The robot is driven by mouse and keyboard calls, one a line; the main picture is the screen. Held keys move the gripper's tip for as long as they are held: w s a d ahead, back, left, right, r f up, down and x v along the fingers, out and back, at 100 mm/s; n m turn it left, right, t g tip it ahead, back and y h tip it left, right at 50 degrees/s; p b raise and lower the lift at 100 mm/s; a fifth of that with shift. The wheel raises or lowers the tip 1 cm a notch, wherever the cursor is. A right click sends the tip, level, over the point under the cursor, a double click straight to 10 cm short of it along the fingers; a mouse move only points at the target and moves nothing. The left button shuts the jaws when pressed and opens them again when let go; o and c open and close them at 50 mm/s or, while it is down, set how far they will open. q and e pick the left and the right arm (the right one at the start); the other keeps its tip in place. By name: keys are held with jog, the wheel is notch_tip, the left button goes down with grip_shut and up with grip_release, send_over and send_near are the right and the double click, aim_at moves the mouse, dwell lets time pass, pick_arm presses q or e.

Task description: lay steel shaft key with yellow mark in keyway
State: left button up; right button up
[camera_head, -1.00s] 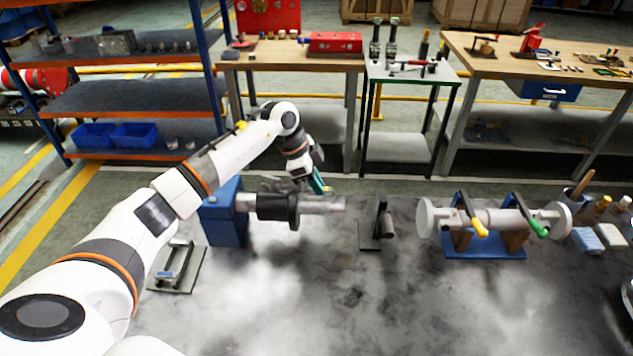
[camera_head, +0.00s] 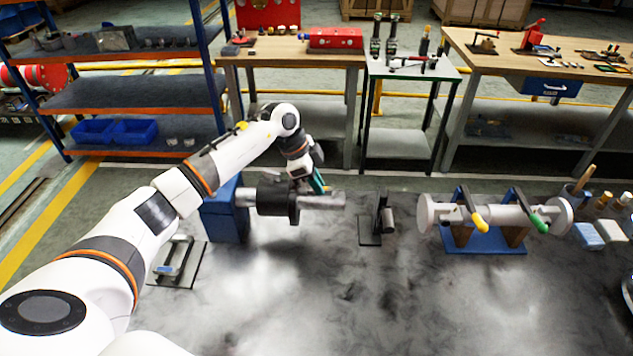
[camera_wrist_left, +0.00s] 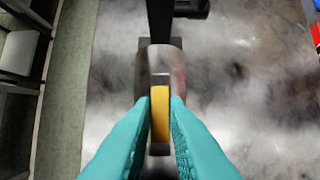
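The steel shaft key (camera_wrist_left: 160,112) shows in the left wrist view as a narrow grey bar with a yellow mark on its top. The teal fingers of my left gripper (camera_wrist_left: 160,98) close on it from both sides. The key lines up with the steel shaft (camera_wrist_left: 146,62) under it. The fingers and key hide the keyway, so I cannot tell whether the key is seated in it. In the head view my left gripper (camera_head: 319,184) is at the top of the bare end of the shaft (camera_head: 325,201). My right gripper is not in view.
The shaft runs out of a black hub (camera_head: 278,201) beside a blue block (camera_head: 226,212). A dark stand (camera_head: 385,220) is right of the shaft end. A blue-based rack (camera_head: 484,243) holds another shaft farther right. The front tabletop is clear.

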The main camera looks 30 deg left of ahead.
pick_arm(q)
jog(key=o, duration=0.5)
jog(key=shift+f, duration=0.15)
jog(key=b+v, duration=0.2)
jog(key=v, duration=1)
jog(key=shift+d, duration=0.1)
